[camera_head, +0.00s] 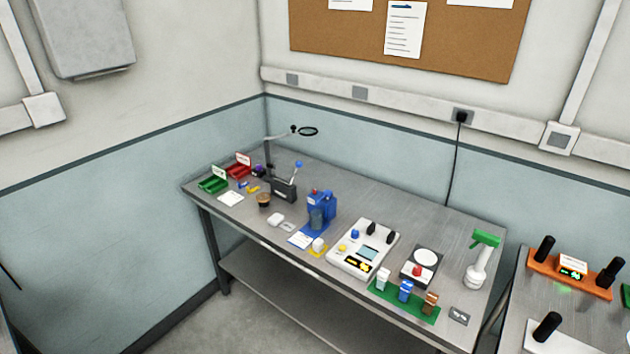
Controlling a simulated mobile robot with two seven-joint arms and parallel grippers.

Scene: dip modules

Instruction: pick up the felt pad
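No gripper of mine shows in the head view. I cannot tell for sure which thing is the felt pad. A flat white square (231,199) lies on the left part of the metal bench (400,215). A thicker white block (275,219) lies farther right, next to a small flat grey piece (287,227). A round brown-and-black object (263,200) stands behind the block. A small dark flat piece (459,315) with pale marks lies at the bench's right front.
Green (213,185) and red (238,171) bins stand at the left end. A blue device (321,209), white console (364,249), green rack (403,303) and spray bottle (481,260) crowd the bench. A second bench (530,315) stands at right. Floor in front is clear.

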